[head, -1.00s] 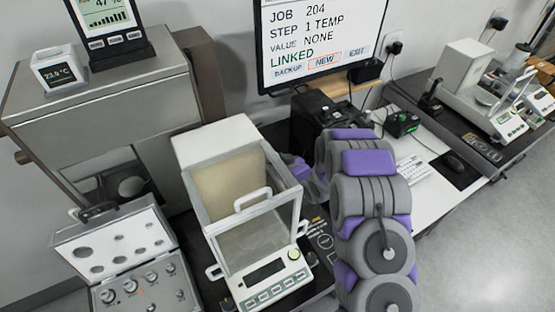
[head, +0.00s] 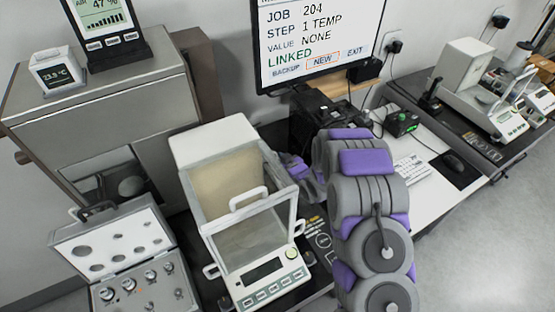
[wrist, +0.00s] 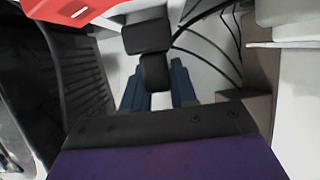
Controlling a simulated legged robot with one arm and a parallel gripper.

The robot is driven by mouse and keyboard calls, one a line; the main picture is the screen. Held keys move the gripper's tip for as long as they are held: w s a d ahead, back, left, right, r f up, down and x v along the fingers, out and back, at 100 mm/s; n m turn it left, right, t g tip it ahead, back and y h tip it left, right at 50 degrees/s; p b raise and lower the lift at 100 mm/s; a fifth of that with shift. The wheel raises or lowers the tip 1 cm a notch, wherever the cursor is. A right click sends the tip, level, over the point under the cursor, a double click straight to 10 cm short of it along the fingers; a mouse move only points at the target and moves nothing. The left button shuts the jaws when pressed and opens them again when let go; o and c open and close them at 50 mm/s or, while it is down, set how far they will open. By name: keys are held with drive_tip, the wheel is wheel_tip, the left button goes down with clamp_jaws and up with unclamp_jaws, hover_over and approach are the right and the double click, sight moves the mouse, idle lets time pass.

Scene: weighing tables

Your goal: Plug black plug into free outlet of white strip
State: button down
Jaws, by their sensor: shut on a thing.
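In the wrist view my gripper (wrist: 157,88) has its two blue-grey fingers on either side of a black block (wrist: 156,72), which looks like the black plug. It is shut on this block. A second black block (wrist: 146,35) sits just beyond it, touching or overlapping; I cannot tell if it is part of the same plug. I cannot clearly make out the white strip or its free outlet. In the head view my arm reaches behind the balance, and my gripper, the plug and the strip are hidden.
A red object (wrist: 70,10) is close at upper left of the wrist view, with black cables (wrist: 210,45) at right. The head view shows a glass-sided balance (head: 245,205), a weight case (head: 120,250), a monitor (head: 320,40) and wall plugs (head: 394,47).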

drive_tip(key=shift+a, duration=0.3)
drive_tip(key=shift+d, duration=0.35)
drive_tip(key=shift+a+f, duration=0.1)
drive_tip(key=shift+f, duration=0.4)
drive_tip(key=c, duration=0.8)
unclamp_jaws()
drive_tip(key=p+v, duration=0.4)
drive_tip(key=v, duration=1.3)
drive_tip(key=shift+p, duration=0.4)
